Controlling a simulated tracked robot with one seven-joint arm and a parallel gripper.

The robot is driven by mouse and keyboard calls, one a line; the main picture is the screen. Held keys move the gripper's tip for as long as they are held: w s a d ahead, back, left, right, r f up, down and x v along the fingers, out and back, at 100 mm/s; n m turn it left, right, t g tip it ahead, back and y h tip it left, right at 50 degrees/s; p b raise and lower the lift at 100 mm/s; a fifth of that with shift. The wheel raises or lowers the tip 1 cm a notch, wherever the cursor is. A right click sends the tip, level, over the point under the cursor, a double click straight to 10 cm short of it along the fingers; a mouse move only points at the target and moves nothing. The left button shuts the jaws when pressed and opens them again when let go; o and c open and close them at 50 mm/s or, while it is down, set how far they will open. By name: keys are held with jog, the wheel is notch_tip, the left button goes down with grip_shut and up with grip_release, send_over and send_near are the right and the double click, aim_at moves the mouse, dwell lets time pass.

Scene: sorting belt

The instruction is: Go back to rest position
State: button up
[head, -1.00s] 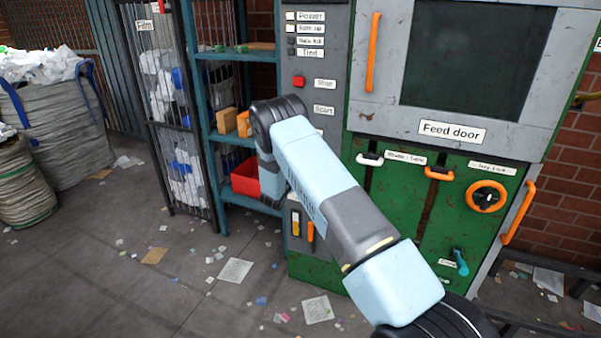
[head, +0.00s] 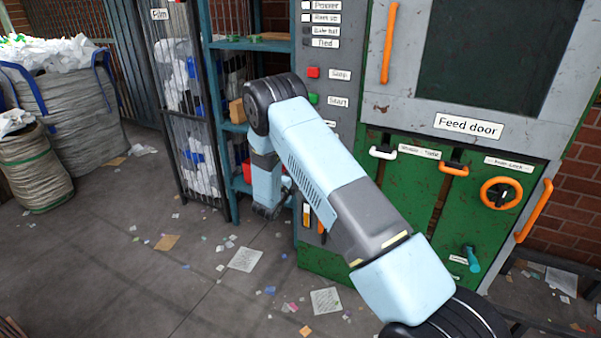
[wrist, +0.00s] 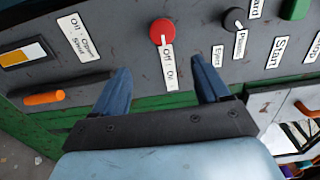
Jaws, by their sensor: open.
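My gripper (wrist: 164,88) is open and empty in the wrist view, its two blue fingers apart. It faces the grey control panel (wrist: 120,25) of the machine. A red knob (wrist: 162,31) labelled Off and On shows beyond and between the fingertips; I cannot tell the exact gap, but nothing is held. In the head view my arm reaches forward and folds down in front of the panel, and the gripper itself is hidden behind the arm.
The green machine (head: 400,235) with its feed door (head: 495,60) and orange handles stands ahead and right. A blue shelf (head: 222,100) and a mesh cage (head: 180,80) stand left of it. Bulk bags (head: 75,95) are far left. The littered floor (head: 130,270) is open at front left.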

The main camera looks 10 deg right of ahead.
jog(key=shift+v, duration=0.8)
notch_tip(320, 180, up, 19)
jog(key=n+g+y, duration=0.1)
jog(key=n+y, duration=0.5)
jog(key=y, duration=0.1)
jog(key=s+d+r+n+g+y, duration=0.15)
jog(key=s+r+n+y, duration=0.25)
jog(key=s+r+n, duration=0.55)
jog(key=s+d+r+n+g+y, duration=0.1)
jog(key=s+r+n, duration=0.1)
jog(key=s+r, duration=0.5)
jog(key=s+d+r+n+g+y, duration=0.15)
jog(key=s+r, duration=0.25)
jog(key=s, duration=0.8)
jog(key=s+d+n+g+h, duration=0.1)
jog(key=s+d+n+g, duration=0.1)
jog(key=s, duration=0.9)
jog(key=s+d+f+n+g+h, duration=0.1)
jog(key=s+d+n, duration=0.3)
jog(key=s, duration=0.7)
jog(key=shift+s+f+g+h, duration=0.25)
jog(key=shift+s+g+h, duration=0.15)
jog(key=shift+g+h, duration=0.1)
